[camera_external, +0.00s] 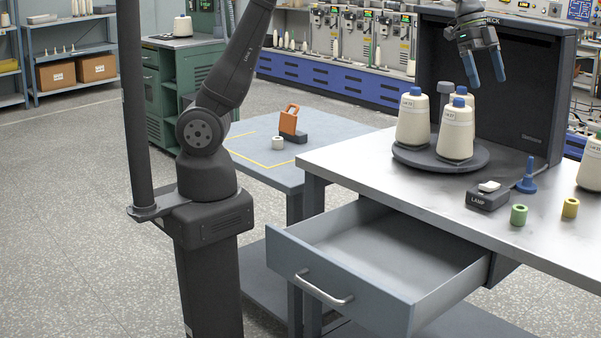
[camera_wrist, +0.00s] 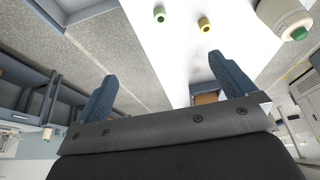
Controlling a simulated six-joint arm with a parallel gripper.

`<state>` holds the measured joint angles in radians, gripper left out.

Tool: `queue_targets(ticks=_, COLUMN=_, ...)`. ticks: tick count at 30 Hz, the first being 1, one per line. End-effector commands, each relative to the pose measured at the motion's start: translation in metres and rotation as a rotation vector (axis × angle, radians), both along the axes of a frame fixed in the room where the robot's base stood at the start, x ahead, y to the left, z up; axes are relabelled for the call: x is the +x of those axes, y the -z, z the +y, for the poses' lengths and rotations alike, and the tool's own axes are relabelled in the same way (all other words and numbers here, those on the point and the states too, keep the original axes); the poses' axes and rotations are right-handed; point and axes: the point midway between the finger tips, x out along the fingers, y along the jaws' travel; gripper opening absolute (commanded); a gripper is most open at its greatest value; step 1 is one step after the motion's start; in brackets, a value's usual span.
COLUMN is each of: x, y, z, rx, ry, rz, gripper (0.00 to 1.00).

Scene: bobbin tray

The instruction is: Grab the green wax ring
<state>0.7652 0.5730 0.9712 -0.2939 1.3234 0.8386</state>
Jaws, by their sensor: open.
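The green wax ring (camera_external: 519,215) stands on the metal tabletop (camera_external: 400,165), near its front edge. It also shows at the top of the wrist view (camera_wrist: 159,14). A yellow ring (camera_external: 570,208) stands to its right and shows in the wrist view too (camera_wrist: 204,23). My gripper (camera_external: 485,68) is high above the table, up and left of the green ring in the outside view. Its two blue fingers are apart with nothing between them. In the wrist view the open fingers (camera_wrist: 162,82) lie well below the ring in the picture.
Thread cones (camera_external: 456,130) stand on a round dark tray (camera_external: 400,155) at the table's back left. Another cone (camera_external: 590,165) is at the right. The drawer (camera_external: 370,270) is open and empty.

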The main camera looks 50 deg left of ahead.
Motion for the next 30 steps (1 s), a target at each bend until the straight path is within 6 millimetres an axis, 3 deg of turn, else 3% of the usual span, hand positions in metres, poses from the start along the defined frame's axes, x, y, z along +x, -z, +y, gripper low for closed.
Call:
queue_targets(ticks=11, x=0.000, y=0.000, z=0.000, rx=0.000, ry=0.000, rz=0.000, gripper=1.00)
queue_targets(ticks=12, x=0.000, y=0.000, z=0.000, rx=0.000, ry=0.000, rz=0.000, gripper=0.98)
queue_targets(ticks=18, x=0.000, y=0.000, z=0.000, rx=0.000, ry=0.000, rz=0.000, gripper=0.61)
queue_targets(ticks=25, x=0.000, y=0.001, z=0.000, rx=0.000, ry=-0.001, rz=0.000, gripper=0.61)
queue_targets(ticks=28, x=-0.002, y=0.015, z=-0.009, rx=0.007, ry=-0.033, rz=0.004, gripper=0.61)
queue_targets(ticks=30, x=-0.005, y=0.040, z=-0.023, rx=0.016, ry=-0.091, rz=0.008, gripper=0.61)
